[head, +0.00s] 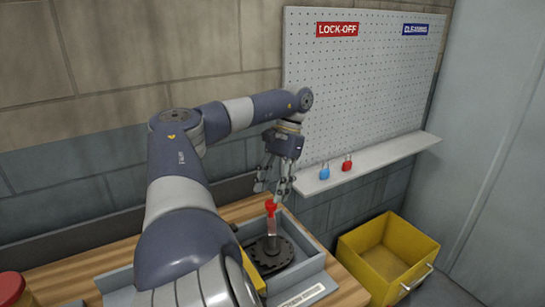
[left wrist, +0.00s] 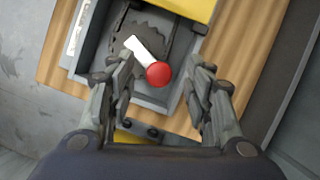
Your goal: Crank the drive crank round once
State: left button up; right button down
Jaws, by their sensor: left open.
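The drive crank has a red knob (head: 270,207) on a pale arm, above a dark toothed wheel (head: 281,263) in a grey housing on the wooden table. In the left wrist view the red knob (left wrist: 159,74) lies between my left gripper's fingers, with the pale crank arm (left wrist: 141,50) running up and left to the wheel (left wrist: 124,42). My left gripper (head: 272,194) points down over the knob and is open. The gripper's fingers (left wrist: 162,92) stand apart on both sides of the knob and do not grip it. My right gripper is not in view.
A yellow crate (head: 425,247) stands on the floor right of the table. A shelf (head: 400,152) below the pegboard holds a blue padlock (head: 324,172) and a red padlock (head: 347,164). A yellow part (head: 251,271) sits beside the housing. A red round object (head: 10,287) is at far left.

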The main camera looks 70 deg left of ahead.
pick_arm(q)
notch_tip(320, 180, up, 4)
jog(key=shift+s+r, duration=0.1)
jog(key=shift+r, duration=0.9)
jog(key=shift+c, duration=0.2)
